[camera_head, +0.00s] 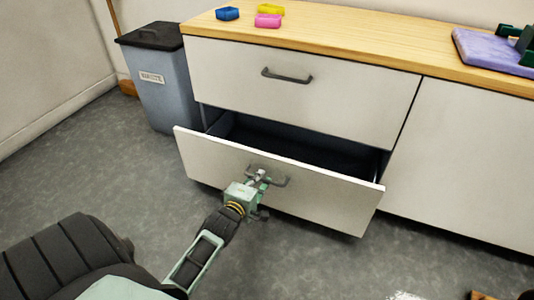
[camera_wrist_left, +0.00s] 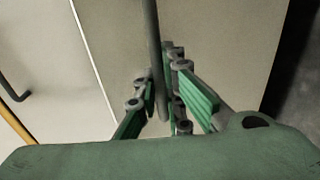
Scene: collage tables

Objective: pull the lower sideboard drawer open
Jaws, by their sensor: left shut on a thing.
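The lower sideboard drawer (camera_head: 325,195) stands partly open, with its dark inside showing behind the white front panel. Its grey bar handle (camera_head: 281,183) is on the middle of the front. My left gripper (camera_head: 260,178) is shut on this handle. In the left wrist view the handle bar (camera_wrist_left: 155,50) runs between the green-padded fingers (camera_wrist_left: 160,105). The upper drawer (camera_head: 310,105) is closed, with its own grey handle (camera_head: 287,76). My right gripper is not in view.
A grey bin (camera_head: 163,90) with a dark lid stands left of the sideboard. Blue, yellow and pink pieces (camera_head: 268,20) and a purple board (camera_head: 490,52) lie on the wooden top (camera_head: 380,40).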

